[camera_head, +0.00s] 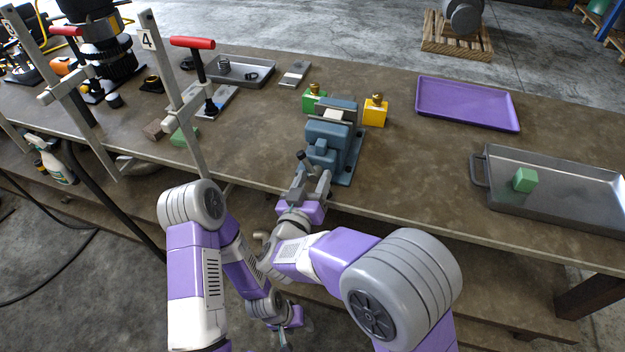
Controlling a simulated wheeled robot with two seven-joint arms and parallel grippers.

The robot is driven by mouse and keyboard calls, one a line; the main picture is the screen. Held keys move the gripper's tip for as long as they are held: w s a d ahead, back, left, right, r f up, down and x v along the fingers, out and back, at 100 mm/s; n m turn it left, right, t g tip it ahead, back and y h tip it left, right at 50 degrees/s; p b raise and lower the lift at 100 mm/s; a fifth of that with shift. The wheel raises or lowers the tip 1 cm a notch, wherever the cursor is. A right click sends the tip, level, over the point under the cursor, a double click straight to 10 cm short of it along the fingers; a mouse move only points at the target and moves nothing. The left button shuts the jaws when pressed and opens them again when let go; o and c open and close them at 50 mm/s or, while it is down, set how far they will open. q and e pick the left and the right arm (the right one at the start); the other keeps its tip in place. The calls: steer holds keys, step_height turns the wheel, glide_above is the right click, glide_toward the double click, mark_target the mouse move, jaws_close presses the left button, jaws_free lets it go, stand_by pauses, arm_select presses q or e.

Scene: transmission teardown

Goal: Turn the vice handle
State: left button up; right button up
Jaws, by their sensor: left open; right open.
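The blue vice (322,142) stands at the front edge of the workbench, with a pale block between its jaws. Its handle (302,156), a short bar with a dark knob, shows at the vice's near side. My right gripper (312,182) is open just in front of the vice, its fingers pointing at the handle. The lower part of the handle is close to or between the fingertips; I cannot tell whether they touch it. My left gripper (285,342) hangs low, below the bench top at the bottom edge of the picture, far from the vice and partly cut off.
A green block (311,99) and a yellow block (375,110) with brass tops flank the vice. A purple tray (465,116) and a metal tray (550,219) holding a green cube (525,179) lie to the right.

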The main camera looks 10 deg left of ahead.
steer(key=s, duration=0.7)
steer(key=shift+s+a+p, duration=0.3)
steer(key=shift+a+p, duration=0.1)
